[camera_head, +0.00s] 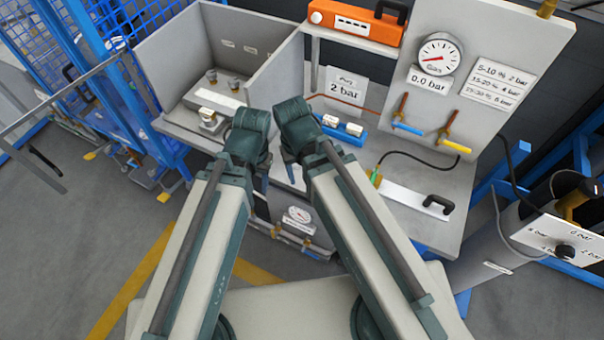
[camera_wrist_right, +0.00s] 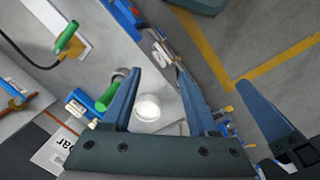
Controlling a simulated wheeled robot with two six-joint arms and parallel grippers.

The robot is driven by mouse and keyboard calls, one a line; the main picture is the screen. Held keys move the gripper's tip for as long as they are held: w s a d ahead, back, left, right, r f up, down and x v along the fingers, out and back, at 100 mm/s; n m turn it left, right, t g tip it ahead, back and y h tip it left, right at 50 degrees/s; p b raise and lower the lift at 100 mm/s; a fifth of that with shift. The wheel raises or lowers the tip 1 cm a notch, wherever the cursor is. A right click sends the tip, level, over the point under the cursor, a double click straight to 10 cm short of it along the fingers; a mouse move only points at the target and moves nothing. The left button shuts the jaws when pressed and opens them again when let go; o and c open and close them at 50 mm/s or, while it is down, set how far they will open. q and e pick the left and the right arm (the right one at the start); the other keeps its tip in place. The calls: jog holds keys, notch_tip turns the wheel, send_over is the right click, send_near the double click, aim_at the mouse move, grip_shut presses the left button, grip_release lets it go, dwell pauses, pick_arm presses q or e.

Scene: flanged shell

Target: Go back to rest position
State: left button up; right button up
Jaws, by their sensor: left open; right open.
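My two arms reach up from the bottom of the head view, and their wrists sit close together over the front of the grey workbench (camera_head: 430,225). My right gripper (camera_wrist_right: 160,78) is open in the right wrist view, with its two blue-grey fingers apart. A shiny white round piece (camera_wrist_right: 147,108) shows in the gap between the fingers, and nothing is gripped. My left gripper (camera_wrist_right: 264,106) shows partly at the right of the right wrist view, apart from the right one. In the head view both grippers are mostly hidden by my wrists.
A grey-walled bay (camera_head: 218,95) with small fittings stands left of my wrists. A panel with a gauge (camera_head: 438,54) and an orange case (camera_head: 355,20) are behind. A blue block (camera_head: 342,130) and a white plate with a black handle (camera_head: 437,204) lie on the right side.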

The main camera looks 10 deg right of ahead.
jog(key=shift+s+a+n, duration=0.3)
jog(key=shift+s+n, duration=0.35)
jog(key=shift+n, duration=0.15)
notch_tip(320, 180, down, 7)
jog(key=b, duration=0.6)
jog(key=shift+r+b, duration=0.2)
jog(key=shift+b, duration=0.1)
